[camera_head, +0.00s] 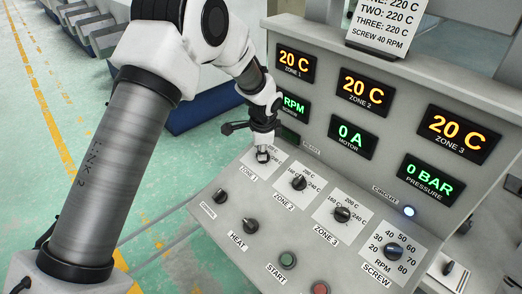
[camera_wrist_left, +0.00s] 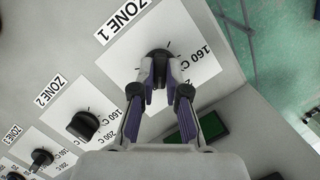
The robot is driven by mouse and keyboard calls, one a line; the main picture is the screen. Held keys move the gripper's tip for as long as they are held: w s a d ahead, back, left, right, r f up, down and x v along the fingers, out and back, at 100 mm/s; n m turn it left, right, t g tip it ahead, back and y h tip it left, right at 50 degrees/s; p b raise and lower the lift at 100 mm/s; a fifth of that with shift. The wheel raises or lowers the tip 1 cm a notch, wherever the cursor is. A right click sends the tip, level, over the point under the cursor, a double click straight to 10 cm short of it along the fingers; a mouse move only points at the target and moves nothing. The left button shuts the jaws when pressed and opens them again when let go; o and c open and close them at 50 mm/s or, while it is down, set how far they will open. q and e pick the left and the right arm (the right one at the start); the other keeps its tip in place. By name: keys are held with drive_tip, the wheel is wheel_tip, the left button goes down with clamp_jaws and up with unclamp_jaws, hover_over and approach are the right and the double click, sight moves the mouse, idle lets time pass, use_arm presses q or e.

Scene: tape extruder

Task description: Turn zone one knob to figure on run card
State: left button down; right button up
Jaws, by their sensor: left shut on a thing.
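My left gripper (camera_head: 262,156) is over the zone 1 dial on the sloped panel. In the left wrist view my left gripper (camera_wrist_left: 159,85) has its two fingers closed around the black zone 1 knob (camera_wrist_left: 158,56). The fingers hide much of the knob, and I cannot read where it points. The run card (camera_head: 390,22) stands at the top right of the head view, its top edge cut off. It reads TWO: 220 C, THREE: 220 C and SCREW 40 RPM; the cropped top line ends in 220 C. The zone 1 display (camera_head: 295,62) reads 20 C. My right gripper is not in view.
The zone 2 knob (camera_head: 298,183), zone 3 knob (camera_head: 342,214) and screw knob (camera_head: 393,251) sit along the panel to the right. The heat knob (camera_head: 250,226), green start button (camera_head: 288,258) and a red button (camera_head: 320,288) lie nearer. A circuit lamp (camera_head: 409,211) glows.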

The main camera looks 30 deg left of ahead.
use_arm(q)
drive_tip(key=shift+s+f, duration=0.1)
drive_tip(key=shift+f, duration=0.1)
drive_tip(key=c, duration=1.2)
unclamp_jaws()
drive_tip(key=shift+d, duration=0.1)
drive_tip(key=shift+w+d, duration=0.1)
drive_tip(key=shift+w, duration=0.2)
drive_tip(key=shift+s+r, duration=0.1)
drive_tip(key=shift+r, duration=0.15)
drive_tip(key=v, duration=1.1)
drive_tip(key=shift+r, duration=0.25)
